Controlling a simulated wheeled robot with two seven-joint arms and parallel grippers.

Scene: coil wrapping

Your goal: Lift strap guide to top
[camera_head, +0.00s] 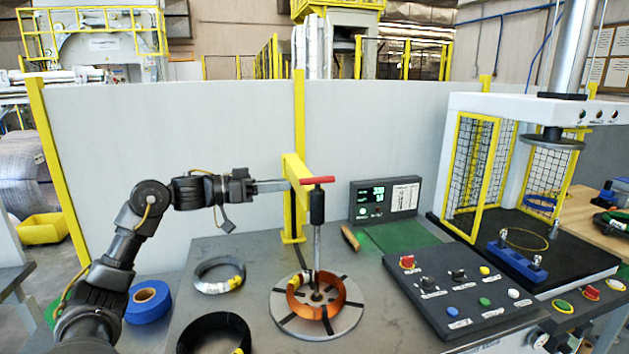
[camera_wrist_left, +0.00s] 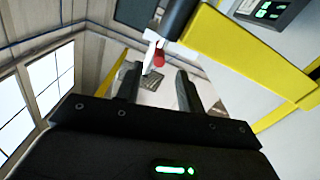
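The strap guide appears to be the upright rod with a black sleeve (camera_head: 317,207) and a red crossbar handle (camera_head: 318,180). It stands over the round turntable (camera_head: 345,324), where an orange coil (camera_head: 334,303) lies around its foot. My left gripper (camera_head: 288,185) comes in from the left at the handle's height, close to its left end. In the left wrist view its two fingers (camera_wrist_left: 158,80) are apart, with the red end (camera_wrist_left: 159,57) showing between and beyond them. The black sleeve (camera_wrist_left: 180,16) passes above. I cannot tell whether anything touches. My right gripper is out of view.
A yellow post with an arm (camera_head: 294,215) stands just behind the rod, close to my gripper. Grey (camera_head: 219,274), black (camera_head: 214,331) and blue (camera_head: 148,301) rolls lie left of the turntable. A button panel (camera_head: 455,290) and a yellow-caged press (camera_head: 470,165) are at right.

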